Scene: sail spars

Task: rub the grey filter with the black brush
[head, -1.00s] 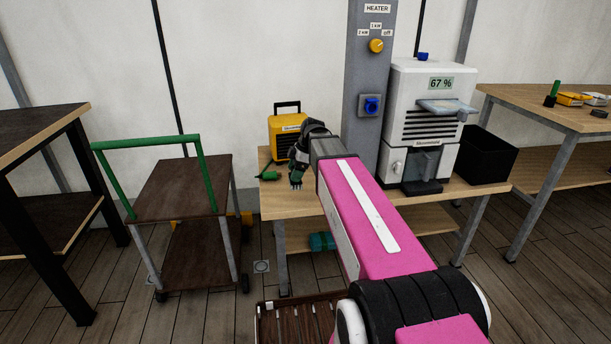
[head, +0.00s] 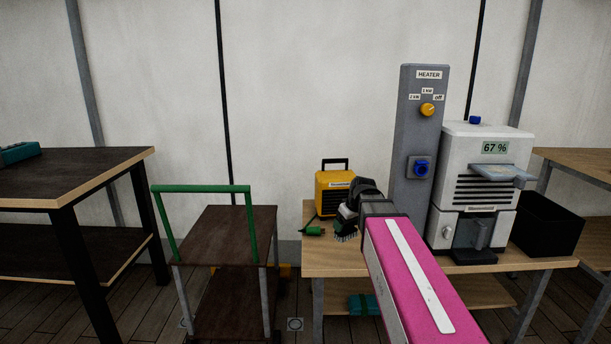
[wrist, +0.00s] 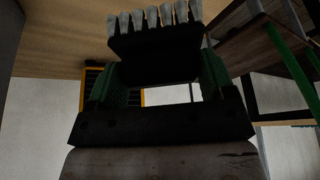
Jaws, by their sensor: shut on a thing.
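My gripper (wrist: 158,76) is shut on the black brush (wrist: 155,46), which sits between its green finger pads with pale grey bristles pointing away. In the head view my gripper (head: 347,214) is at the left end of the wooden bench, the brush (head: 345,236) bristles-down beside the yellow heater.
A grey post (head: 408,130) and black bin (head: 550,224) flank the machine. A green-handled cart (head: 233,230) and dark table (head: 70,180) stand left; a teal object (head: 18,153) lies on the table.

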